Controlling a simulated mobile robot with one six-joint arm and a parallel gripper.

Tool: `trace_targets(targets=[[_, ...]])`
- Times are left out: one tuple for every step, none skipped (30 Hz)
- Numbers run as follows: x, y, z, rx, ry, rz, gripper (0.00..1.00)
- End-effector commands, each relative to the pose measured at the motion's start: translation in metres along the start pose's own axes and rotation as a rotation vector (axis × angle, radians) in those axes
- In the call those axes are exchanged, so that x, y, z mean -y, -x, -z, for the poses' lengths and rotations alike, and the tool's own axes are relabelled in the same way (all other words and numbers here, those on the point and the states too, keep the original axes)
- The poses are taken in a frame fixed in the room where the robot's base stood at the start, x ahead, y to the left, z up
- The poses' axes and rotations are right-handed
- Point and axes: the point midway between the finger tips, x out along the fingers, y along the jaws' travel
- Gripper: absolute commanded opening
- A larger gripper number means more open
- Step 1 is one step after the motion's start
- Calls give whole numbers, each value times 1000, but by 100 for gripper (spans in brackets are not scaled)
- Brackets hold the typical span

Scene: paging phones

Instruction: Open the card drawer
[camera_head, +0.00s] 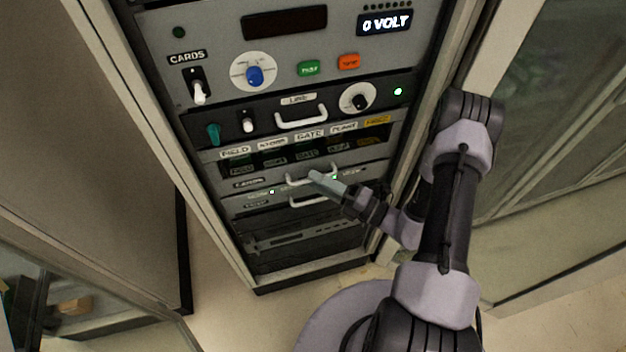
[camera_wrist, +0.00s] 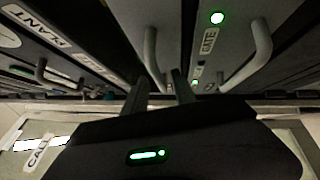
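The card drawer front (camera_head: 267,180) is a grey strip low in the rack, with a small label that appears to read CARDS and a pale U-shaped handle (camera_head: 294,181). In the head view I cannot tell whether it stands out from the rack. My gripper (camera_head: 316,178) is at this handle and hides part of it. In the wrist view, the gripper's two dark fingers (camera_wrist: 160,88) are apart, with a narrow gap. The handle (camera_wrist: 262,50) curves behind the fingers, and part of its bar shows near the gap. Contact is unclear.
Above the drawer is a dark bay with labelled slots (camera_head: 305,150), then a panel with another white handle (camera_head: 301,117) and a knob. Another handle (camera_head: 309,201) sits close below. The open cabinet frame rises on both sides.

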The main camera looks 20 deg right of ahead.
Motion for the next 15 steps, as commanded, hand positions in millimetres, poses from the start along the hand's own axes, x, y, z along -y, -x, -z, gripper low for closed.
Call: trace_targets(targets=[[0, -6, 1, -4, 1, 0, 33], [0, -9, 0, -2, 1, 0, 33], [0, -12, 1, -3, 1, 0, 33], [0, -14, 1, -3, 1, 0, 33], [0, -15, 1, -2, 1, 0, 33], [0, -16, 0, -1, 1, 0, 33], [0, -17, 0, 0, 1, 0, 33], [0, -17, 0, 0, 1, 0, 33], [0, -17, 0, 0, 1, 0, 33], [0, -17, 0, 0, 1, 0, 33], [0, -17, 0, 0, 1, 0, 33], [0, -17, 0, 0, 1, 0, 33], [0, -17, 0, 0, 1, 0, 33], [0, -17, 0, 0, 1, 0, 31], [0, -17, 0, 0, 1, 0, 23]])
